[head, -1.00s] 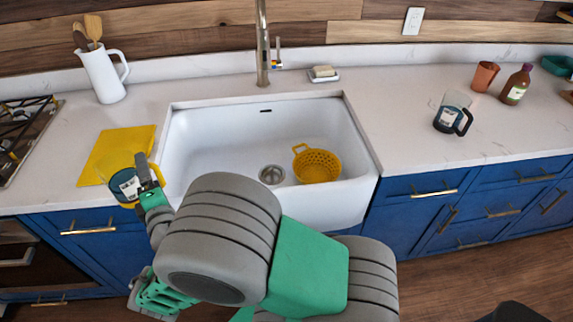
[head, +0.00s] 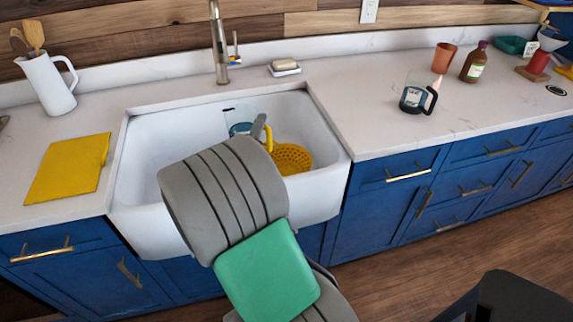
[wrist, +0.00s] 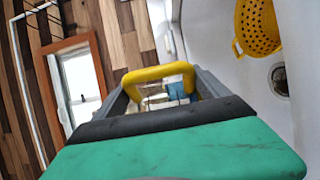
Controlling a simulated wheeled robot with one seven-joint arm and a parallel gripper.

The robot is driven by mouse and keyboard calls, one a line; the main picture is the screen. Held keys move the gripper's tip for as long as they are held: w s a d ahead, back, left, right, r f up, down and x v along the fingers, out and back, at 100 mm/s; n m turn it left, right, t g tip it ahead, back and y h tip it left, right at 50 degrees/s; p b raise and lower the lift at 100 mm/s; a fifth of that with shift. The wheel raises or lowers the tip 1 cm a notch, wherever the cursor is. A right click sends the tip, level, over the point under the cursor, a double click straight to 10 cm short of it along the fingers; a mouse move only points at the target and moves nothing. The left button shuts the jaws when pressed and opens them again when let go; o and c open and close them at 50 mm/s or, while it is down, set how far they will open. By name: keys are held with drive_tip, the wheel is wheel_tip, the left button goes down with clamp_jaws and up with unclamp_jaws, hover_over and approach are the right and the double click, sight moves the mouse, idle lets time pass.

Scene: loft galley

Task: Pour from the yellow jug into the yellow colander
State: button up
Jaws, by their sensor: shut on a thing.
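The yellow jug has a clear body with a blue band (head: 239,128) and a yellow handle (wrist: 160,72). In the head view it is over the sink, left of the colander and partly hidden by my arm. My gripper (head: 259,128) is shut on the handle; its fingers also show around the handle in the wrist view (wrist: 165,95). The yellow colander (head: 293,158) sits in the right part of the sink, partly behind my arm; it also shows at the top right of the wrist view (wrist: 258,25). Its inside is not clearly visible. The jug's exact tilt is hard to tell.
The white sink (head: 145,180) has a faucet (head: 218,45) behind it. A similar jug with a black handle (head: 416,98) stands on the right counter, near a terracotta cup (head: 444,58) and a brown bottle (head: 474,63). A yellow mat (head: 68,168) lies bare at left near a white pitcher (head: 48,84).

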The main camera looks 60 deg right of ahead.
drive_tip(key=s+d+m+g, duration=0.1)
drive_tip(key=s+d+g, duration=0.1)
drive_tip(key=s, duration=0.3)
drive_tip(key=s+d+f+m+g+h+b, duration=0.1)
drive_tip(key=s+d+m+g, duration=0.1)
drive_tip(key=s, duration=0.4)
drive_tip(key=s+d+m+g+b, duration=0.1)
drive_tip(key=s+d+g, duration=0.1)
drive_tip(key=s+d, duration=0.2)
drive_tip(key=shift+s+d+f+g, duration=0.15)
drive_tip(key=shift+s+f+g, duration=0.05)
drive_tip(key=shift+s, duration=0.4)
drive_tip(key=shift+s+d+f+g, duration=0.1)
drive_tip(key=shift+s+f+g, duration=0.1)
drive_tip(key=shift+s, duration=0.35)
drive_tip(key=shift+w+r+p, duration=0.15)
drive_tip(key=shift+r+p, duration=0.05)
drive_tip(key=shift+p, duration=0.2)
